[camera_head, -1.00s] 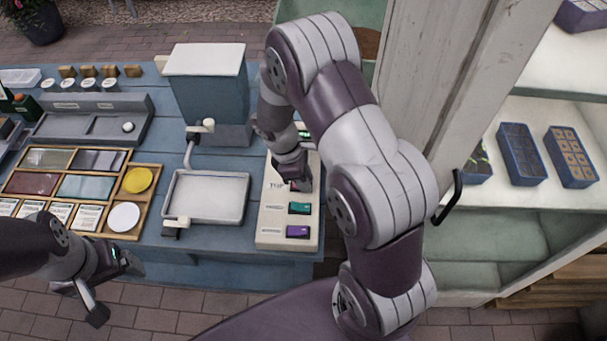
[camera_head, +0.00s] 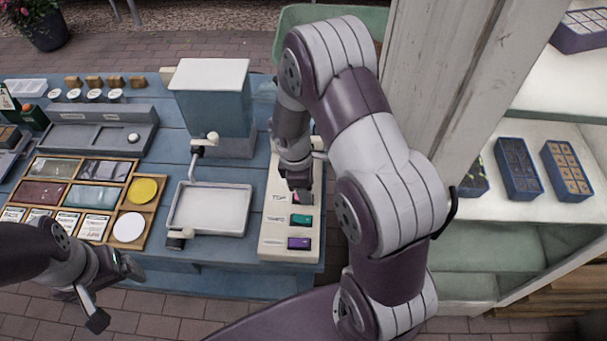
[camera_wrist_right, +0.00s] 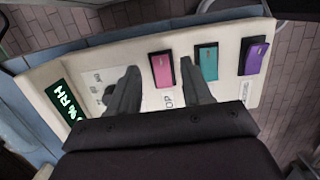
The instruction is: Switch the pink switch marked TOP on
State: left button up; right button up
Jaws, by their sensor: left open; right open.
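The switch panel (camera_head: 272,241) is a cream board at the right end of the blue table. In the right wrist view the pink switch (camera_wrist_right: 162,70) sits beside the label TOP, with a teal switch (camera_wrist_right: 206,62) and a purple switch (camera_wrist_right: 255,55) in the same row. My right gripper (camera_wrist_right: 157,78) is open above the panel, its fingertips on either side of the pink switch's lower end; I cannot tell whether they touch it. In the head view that gripper mostly hides the pink switch. My left gripper (camera_head: 118,292) is open and empty in front of the table at the lower left.
A metal tray (camera_head: 210,233) with a small tap stands left of the panel. A wooden sorting tray (camera_head: 150,205) lies further left. A blue box with a white lid (camera_head: 210,75) stands behind. A white post (camera_head: 440,90) and shelves (camera_head: 520,210) are close on the right.

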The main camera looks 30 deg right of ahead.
notch_tip(320, 180, up, 10)
jog(key=a, duration=0.1)
jog(key=shift+w+a+r, duration=0.2)
jog(key=shift+w+a, duration=0.1)
jog(key=shift+w, duration=0.15)
jog(key=s+a+r+m+t+y, duration=0.1)
jog(key=s+a+m, duration=0.3)
jog(key=s+m, duration=0.5)
jog(key=shift+s+a+r+m+t+y, duration=0.15)
jog(key=shift+s+m+t+y, duration=0.15)
jog(key=shift+m+t, duration=0.65)
jog(key=shift+m+g, duration=0.25)
